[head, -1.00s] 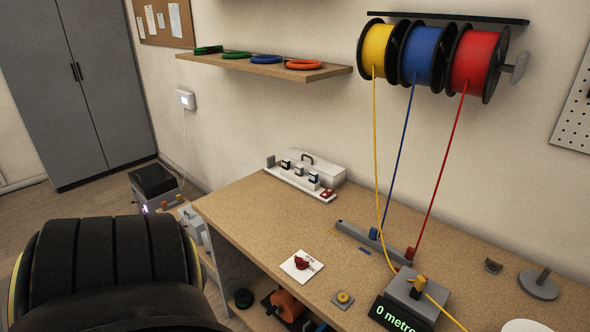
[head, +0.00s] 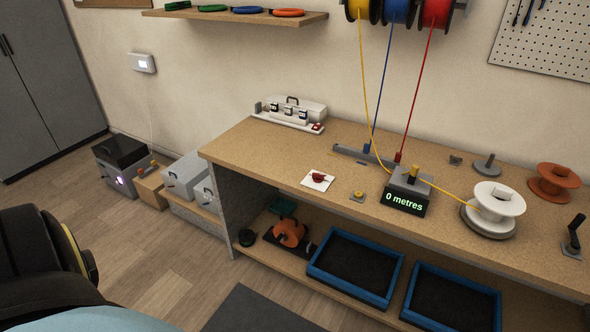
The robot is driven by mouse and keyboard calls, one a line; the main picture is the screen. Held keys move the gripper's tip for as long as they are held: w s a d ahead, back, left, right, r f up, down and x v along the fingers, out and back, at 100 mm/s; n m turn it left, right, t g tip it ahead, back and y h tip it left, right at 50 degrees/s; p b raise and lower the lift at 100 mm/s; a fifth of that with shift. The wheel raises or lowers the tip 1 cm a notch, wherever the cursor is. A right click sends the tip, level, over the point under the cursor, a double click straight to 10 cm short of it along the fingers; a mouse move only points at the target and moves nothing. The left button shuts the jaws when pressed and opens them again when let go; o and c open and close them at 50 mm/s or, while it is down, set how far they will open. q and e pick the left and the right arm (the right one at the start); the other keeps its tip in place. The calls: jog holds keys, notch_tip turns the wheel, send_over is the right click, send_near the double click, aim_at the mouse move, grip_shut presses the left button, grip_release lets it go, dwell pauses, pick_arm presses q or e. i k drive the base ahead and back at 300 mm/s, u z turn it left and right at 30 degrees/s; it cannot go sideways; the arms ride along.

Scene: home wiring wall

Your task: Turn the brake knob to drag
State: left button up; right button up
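A small red knob (head: 319,177) sits on a white square plate (head: 313,186) on the bench top, left of the metre counter. It looks like the brake knob. Its markings are too small to read, so I cannot tell which setting it points to. The yellow spool (head: 360,10), blue spool (head: 397,11) and red spool (head: 435,13) hang on the wall above, cut off by the top edge. Neither of my grippers shows in the head view.
The metre counter (head: 407,193) reads "0 metres", with yellow wire running through it to a white reel (head: 496,203). An orange reel (head: 557,182) stands at right. Blue-rimmed trays (head: 313,271) lie on the lower shelf. The bench front (head: 262,164) around the plate is clear.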

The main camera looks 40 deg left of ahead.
aim_at(318, 178)
jog(key=u, duration=1.5)
